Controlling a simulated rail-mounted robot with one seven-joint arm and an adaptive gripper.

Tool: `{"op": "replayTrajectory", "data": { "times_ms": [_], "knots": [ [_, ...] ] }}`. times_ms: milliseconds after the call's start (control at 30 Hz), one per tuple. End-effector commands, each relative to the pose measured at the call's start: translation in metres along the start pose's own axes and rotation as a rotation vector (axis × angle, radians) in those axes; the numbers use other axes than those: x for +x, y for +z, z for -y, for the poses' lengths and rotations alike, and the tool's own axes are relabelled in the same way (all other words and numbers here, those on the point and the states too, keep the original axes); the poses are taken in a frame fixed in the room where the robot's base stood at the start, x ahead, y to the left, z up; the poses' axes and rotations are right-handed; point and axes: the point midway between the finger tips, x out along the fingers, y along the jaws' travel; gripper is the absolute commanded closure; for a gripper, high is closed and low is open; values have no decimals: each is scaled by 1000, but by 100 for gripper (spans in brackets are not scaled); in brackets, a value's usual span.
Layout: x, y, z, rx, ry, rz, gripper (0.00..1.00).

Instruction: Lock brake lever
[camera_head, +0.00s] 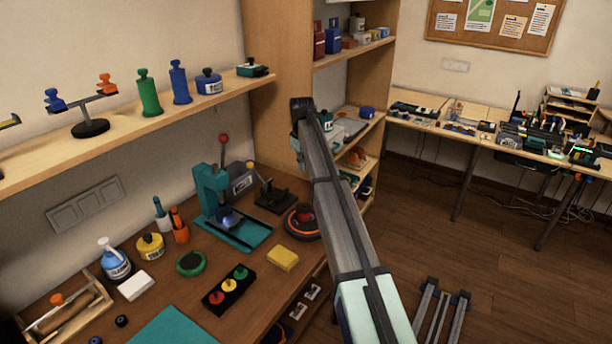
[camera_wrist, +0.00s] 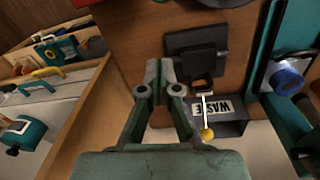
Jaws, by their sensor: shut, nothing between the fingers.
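A lever with a thin pale rod and a yellow ball knob (camera_wrist: 206,133) shows in the wrist view, just right of my gripper. In the head view a small yellow knob (camera_head: 250,164) shows above a black bracket-like fixture (camera_head: 273,197). That fixture (camera_wrist: 196,52) is at upper middle in the wrist view. I cannot tell for sure that this lever is the brake lever. My gripper (camera_wrist: 159,72) is shut and empty, its fingertips left of the fixture and apart from the knob. In the head view my arm hides most of the gripper.
A teal press (camera_head: 212,195) with a red-knobbed handle stands beside the fixture. A box labelled WASTE (camera_wrist: 232,110) is near the yellow knob. A round orange-and-black turntable (camera_head: 303,222) and a yellow block (camera_head: 283,258) lie on the bench. Shelves stand behind my arm.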

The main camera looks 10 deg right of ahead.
Motion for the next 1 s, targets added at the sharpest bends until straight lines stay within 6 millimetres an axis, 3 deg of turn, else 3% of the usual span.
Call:
{"op": "replayTrajectory", "data": {
  "times_ms": [167,533,700,1000],
  "knots": [
    [22,1,0,0,-2,2,100],
    [92,1,0,0,-2,2,100],
    [83,26,1,1,-1,1,100],
    [80,38,0,0,-1,0,100]
  ]
}}
